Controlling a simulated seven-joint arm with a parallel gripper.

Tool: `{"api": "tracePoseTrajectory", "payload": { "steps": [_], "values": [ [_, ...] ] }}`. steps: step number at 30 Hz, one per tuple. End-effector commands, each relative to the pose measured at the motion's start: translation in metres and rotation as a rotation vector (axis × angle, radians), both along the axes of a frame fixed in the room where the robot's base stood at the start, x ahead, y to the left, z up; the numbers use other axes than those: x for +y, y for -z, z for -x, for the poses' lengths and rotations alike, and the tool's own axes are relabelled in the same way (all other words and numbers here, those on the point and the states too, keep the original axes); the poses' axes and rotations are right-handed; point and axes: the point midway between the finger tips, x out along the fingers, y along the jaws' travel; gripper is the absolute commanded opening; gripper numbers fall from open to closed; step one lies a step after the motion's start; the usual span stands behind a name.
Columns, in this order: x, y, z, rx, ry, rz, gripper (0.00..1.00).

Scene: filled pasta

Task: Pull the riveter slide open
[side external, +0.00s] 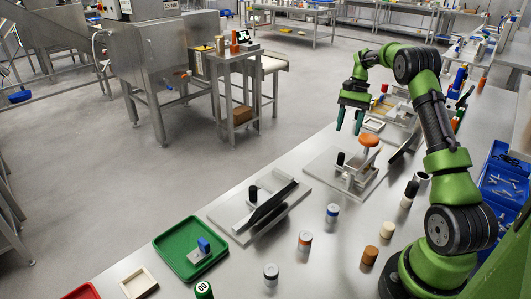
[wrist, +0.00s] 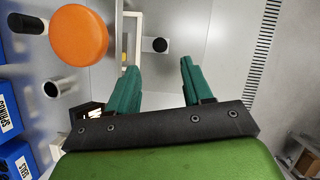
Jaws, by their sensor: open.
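The device I take to be the riveter stands on a grey base plate (side external: 318,168) mid-bench in the side view. It has a large orange round knob (side external: 369,140), which is also at the upper left of the wrist view (wrist: 78,35). A short black knob (side external: 340,158) stands at the device's left; in the wrist view it (wrist: 160,45) lies just beyond the gap between my fingertips. A pale rectangular frame (wrist: 138,15) is beside it. My gripper (side external: 350,121) is open and empty above the device, with its green fingers (wrist: 158,68) apart and pointing down. Contact with the knob is not visible.
Another fixture with a dark slanted plate (side external: 268,206) and a green tray (side external: 163,246) lie left along the bench. Blue bins (side external: 503,180) are at right. The bench's far edge is close to the base plate.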

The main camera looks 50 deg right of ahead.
Motion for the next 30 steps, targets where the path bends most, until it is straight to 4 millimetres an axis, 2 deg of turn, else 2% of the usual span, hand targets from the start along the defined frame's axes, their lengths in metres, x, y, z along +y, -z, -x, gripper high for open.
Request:
{"api": "tracePoseTrajectory", "payload": {
  "steps": [6,13,18,26,30],
  "values": [
    [0.019,0.045,0.005,0.003,0.001,-0.004,0.5],
    [0.031,0.077,0.008,0.0,-0.001,-0.001,0.5],
    [0.035,0.086,0.009,-0.002,0.001,0.0,0.5],
    [0.035,0.087,0.009,-0.001,0.0,0.001,0.5],
    [0.035,0.087,0.009,-0.001,0.0,0.001,0.32]
  ]
}}
